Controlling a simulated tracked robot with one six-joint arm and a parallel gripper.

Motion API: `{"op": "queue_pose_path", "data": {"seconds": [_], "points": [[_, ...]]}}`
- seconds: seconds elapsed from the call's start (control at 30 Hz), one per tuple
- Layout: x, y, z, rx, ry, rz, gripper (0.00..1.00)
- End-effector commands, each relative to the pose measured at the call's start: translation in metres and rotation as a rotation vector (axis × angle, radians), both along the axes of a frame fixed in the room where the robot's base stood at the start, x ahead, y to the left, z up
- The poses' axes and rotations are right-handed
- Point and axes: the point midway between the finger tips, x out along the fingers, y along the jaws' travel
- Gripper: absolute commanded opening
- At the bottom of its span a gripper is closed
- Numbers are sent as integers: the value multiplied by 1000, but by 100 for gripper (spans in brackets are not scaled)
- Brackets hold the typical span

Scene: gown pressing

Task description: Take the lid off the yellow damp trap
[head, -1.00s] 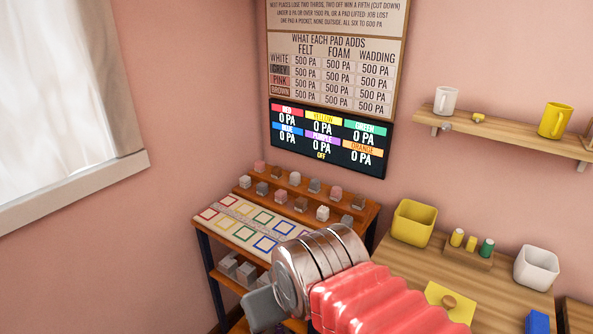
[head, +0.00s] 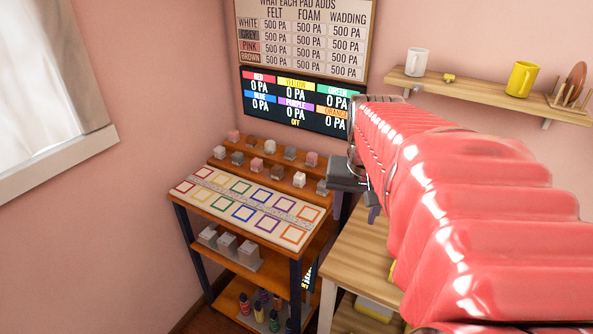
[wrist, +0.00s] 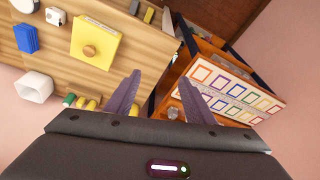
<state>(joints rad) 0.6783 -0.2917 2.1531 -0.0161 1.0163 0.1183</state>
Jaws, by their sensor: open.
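In the wrist view a flat yellow square with a round wooden knob (wrist: 95,42), which looks like the lidded yellow damp trap, sits on the light wooden table (wrist: 140,40). My gripper (wrist: 155,90) is open and empty, its two dark purple fingers apart, to the right of and nearer than the yellow square. In the head view my gripper (head: 357,195) hangs near the table's left end, and my red-sleeved arm hides most of the tabletop. The lid and body cannot be told apart from above.
A wooden rack with coloured squares on a board (head: 250,207) and several small blocks stands left of the table. A blue item (wrist: 26,38) and a white bin (wrist: 33,86) share the table. A shelf (head: 480,95) holds mugs above.

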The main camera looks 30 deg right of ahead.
Motion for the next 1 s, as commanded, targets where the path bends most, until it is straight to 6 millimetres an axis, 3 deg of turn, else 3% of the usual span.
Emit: {"op": "queue_pose_path", "data": {"seconds": [0.03, 0.3, 0.5, 0.7, 1.0], "points": [[-6, -18, -2, 10, 10, -50, 49], [-46, -102, -15, 62, 54, -288, 49], [-84, -152, -26, 100, 79, -441, 49], [-102, -172, -31, 117, 87, -505, 49], [-102, -172, -31, 117, 86, -506, 49]]}}
